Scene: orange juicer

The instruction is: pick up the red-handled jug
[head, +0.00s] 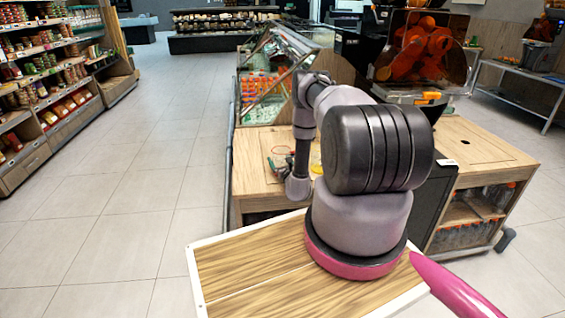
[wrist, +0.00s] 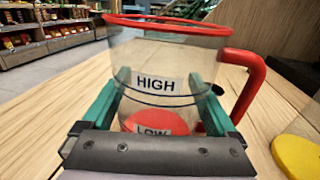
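The jug (wrist: 150,55) is clear, with a red rim, a red handle on its right, and labels reading HIGH and LOW. It stands upright in the wrist view. In the head view its red rim (head: 283,150) shows small on the wooden counter, just beyond my gripper (head: 270,164). In the wrist view the teal fingers of my gripper (wrist: 158,78) are spread wide, one at each side of the jug's body. The handle is outside the right finger. Firm contact with the jug's sides cannot be made out. Something red shows low in the jug, behind the LOW label.
A yellow object (wrist: 298,156) lies right of the jug on the wooden counter (wrist: 30,125). An orange juicer (head: 425,55) stands at the back right. A display case (head: 275,75) is behind the counter. Stocked shelves (head: 50,80) line the far left, with open floor between.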

